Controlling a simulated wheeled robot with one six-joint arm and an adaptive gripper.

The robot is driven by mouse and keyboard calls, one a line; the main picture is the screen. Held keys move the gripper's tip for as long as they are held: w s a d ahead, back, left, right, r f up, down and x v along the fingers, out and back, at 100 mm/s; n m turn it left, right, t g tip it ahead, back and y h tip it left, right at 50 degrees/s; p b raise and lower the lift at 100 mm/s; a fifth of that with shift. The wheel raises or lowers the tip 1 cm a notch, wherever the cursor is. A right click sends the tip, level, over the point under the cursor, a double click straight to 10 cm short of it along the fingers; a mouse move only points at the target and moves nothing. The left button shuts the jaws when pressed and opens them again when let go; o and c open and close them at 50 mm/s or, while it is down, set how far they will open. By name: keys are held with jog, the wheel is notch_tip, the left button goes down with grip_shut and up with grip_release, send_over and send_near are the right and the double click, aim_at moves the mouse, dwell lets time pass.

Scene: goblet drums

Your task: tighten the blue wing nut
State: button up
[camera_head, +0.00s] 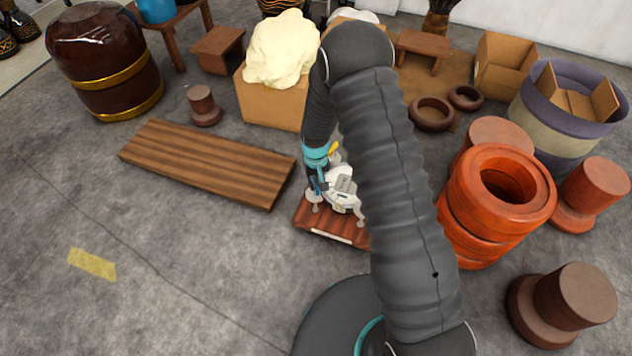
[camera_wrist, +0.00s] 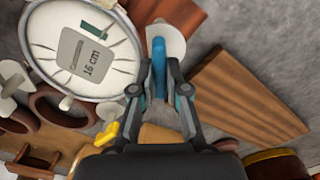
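The blue wing nut (camera_wrist: 158,62) stands between my gripper's two fingertips (camera_wrist: 159,82) in the wrist view, edge-on against a pale disc (camera_wrist: 168,38). The fingers are closed in on it from both sides and seem to touch it. The white drum head (camera_wrist: 110,62), with a grey "16 cm" label, lies left of the gripper. A yellow wing nut (camera_wrist: 112,132) is at the lower left. In the head view my gripper (camera_head: 317,186) points down at the left side of the drum (camera_head: 342,186); my arm hides part of the drum, and the blue nut is not clear there.
The drum stands on a reddish wooden board (camera_head: 325,226). A striped plank (camera_head: 205,165) lies to its left. A box with a cream lump (camera_head: 272,106) stands behind. Orange rings (camera_head: 497,200) and brown spools (camera_head: 570,300) crowd the right.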

jog(key=shift+m+b, duration=0.3)
jog(key=shift+m, duration=0.1)
grip_shut()
jog(key=shift+f+m+b, duration=0.1)
jog(key=shift+m+b, duration=0.5)
jog(key=shift+m, duration=0.3)
jog(key=m+b, duration=0.1)
jog(key=m, duration=0.2)
jog(key=shift+m+b, duration=0.3)
jog(key=shift+b, duration=0.05)
jog(key=m+b, duration=0.1)
jog(key=m, duration=0.2)
jog(key=shift+m, duration=0.3)
jog(key=m+b, duration=0.1)
jog(key=m, duration=0.2)
jog(key=shift+m, duration=0.4)
jog(key=m+b, duration=0.2)
jog(key=m, duration=0.5)
jog(key=m+b, duration=0.1)
jog(key=m, duration=0.5)
jog(key=shift+m, duration=0.3)
